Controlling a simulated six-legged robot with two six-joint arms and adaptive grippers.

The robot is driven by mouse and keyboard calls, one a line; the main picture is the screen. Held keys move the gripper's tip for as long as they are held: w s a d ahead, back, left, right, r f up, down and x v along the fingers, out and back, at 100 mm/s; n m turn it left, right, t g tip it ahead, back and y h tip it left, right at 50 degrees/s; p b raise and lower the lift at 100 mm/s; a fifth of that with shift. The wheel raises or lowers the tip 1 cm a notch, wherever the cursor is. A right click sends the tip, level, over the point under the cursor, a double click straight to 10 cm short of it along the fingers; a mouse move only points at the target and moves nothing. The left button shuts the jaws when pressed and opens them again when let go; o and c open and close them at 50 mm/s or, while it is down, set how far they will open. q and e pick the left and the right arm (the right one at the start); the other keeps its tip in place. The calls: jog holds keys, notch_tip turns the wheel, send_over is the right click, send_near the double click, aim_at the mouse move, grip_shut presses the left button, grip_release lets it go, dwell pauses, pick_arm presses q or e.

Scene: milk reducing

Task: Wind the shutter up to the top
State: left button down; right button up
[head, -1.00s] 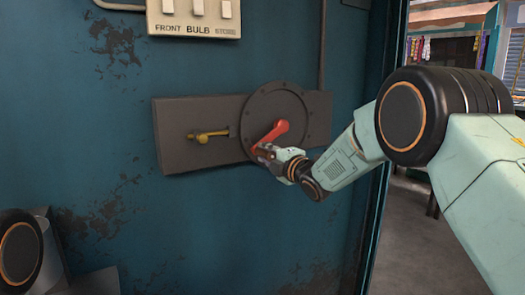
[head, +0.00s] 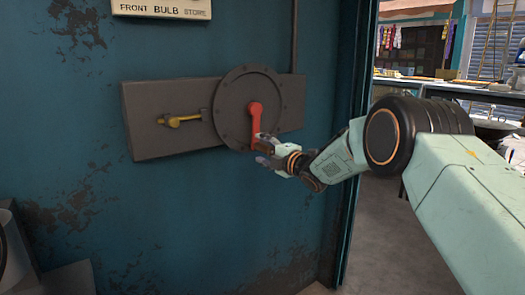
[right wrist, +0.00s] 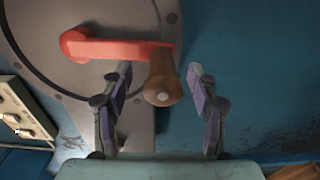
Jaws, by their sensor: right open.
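A red crank (head: 255,118) is fitted to a round dark plate (head: 235,85) on the blue wall and hangs nearly straight down from its hub. Its brown knob (right wrist: 164,82) shows in the right wrist view. My right gripper (head: 264,148) is at the crank's lower end. In the right wrist view its two fingers (right wrist: 160,72) are apart, one on each side of the knob, with gaps visible. The shutter driven by the crank cannot be made out. My left gripper is out of view.
A brass latch (head: 180,121) lies horizontal on the grey backing plate (head: 145,140), left of the crank. The wall ends at a doorway edge (head: 352,100) on the right, with a workbench and ladder (head: 495,40) beyond.

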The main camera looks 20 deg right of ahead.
jog(key=shift+w+d, duration=0.1)
jog(key=p+v, duration=0.1)
jog(key=v, duration=0.4)
jog(key=p, duration=0.3)
send_near(270, 151)
jog(key=shift+w+a, duration=0.2)
jog(key=shift+w, duration=0.15)
dwell(0.3)
